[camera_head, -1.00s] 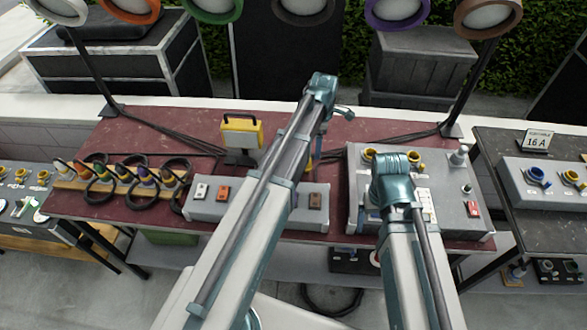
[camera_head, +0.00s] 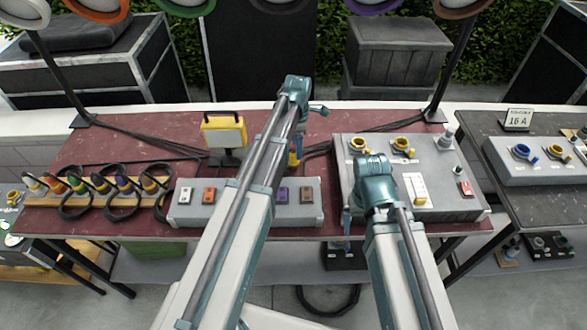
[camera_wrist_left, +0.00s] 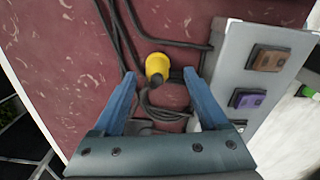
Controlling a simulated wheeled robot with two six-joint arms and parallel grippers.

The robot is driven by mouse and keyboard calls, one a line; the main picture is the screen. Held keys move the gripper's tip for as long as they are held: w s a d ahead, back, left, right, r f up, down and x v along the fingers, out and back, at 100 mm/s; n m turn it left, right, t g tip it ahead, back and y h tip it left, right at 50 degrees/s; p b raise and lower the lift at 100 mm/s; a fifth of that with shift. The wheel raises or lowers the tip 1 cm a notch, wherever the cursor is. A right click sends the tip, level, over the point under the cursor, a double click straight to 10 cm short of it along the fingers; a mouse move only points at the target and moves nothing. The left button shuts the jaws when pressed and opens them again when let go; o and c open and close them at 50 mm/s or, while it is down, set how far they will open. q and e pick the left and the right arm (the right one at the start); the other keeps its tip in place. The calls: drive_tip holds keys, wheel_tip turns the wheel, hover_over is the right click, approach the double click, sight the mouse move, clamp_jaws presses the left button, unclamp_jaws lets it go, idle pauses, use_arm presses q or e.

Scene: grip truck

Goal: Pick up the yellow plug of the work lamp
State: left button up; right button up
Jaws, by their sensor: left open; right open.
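The yellow plug (camera_wrist_left: 157,66) lies on the dark red table top in the left wrist view, with a black cable by it. My left gripper (camera_wrist_left: 159,80) is open above it, and the plug shows between the two blue fingertips. I cannot tell the height left between them. In the head view, a bit of yellow (camera_head: 293,160) shows beside my left arm, which hides most of that spot. The yellow work lamp (camera_head: 225,133) stands to the left of it. My right gripper (camera_head: 346,222) is mostly hidden by its own arm, by the table's front edge, empty as far as visible.
A grey box with coloured switches (camera_head: 210,213) is near the front edge, close to the plug's right in the wrist view. A larger grey socket box (camera_head: 440,180) stands right. Several coiled cables with coloured plugs sit in a wooden rack (camera_head: 50,200) at left. Lamp stands rise behind.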

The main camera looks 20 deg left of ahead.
sight(294, 161)
use_arm(q)
wheel_tip(294, 161, down, 3)
drive_tip(key=shift+f+b, duration=0.1)
drive_tip(key=shift+b, duration=0.9)
use_arm(e)
wheel_tip(294, 161, down, 3)
drive_tip(key=shift+f, duration=0.1)
use_arm(q)
drive_tip(key=f+b, duration=0.2)
drive_tip(key=a+f+b, duration=0.1)
drive_tip(key=f+b, duration=0.2)
use_arm(e)
wheel_tip(294, 161, down, 5)
use_arm(q)
clamp_jaws()
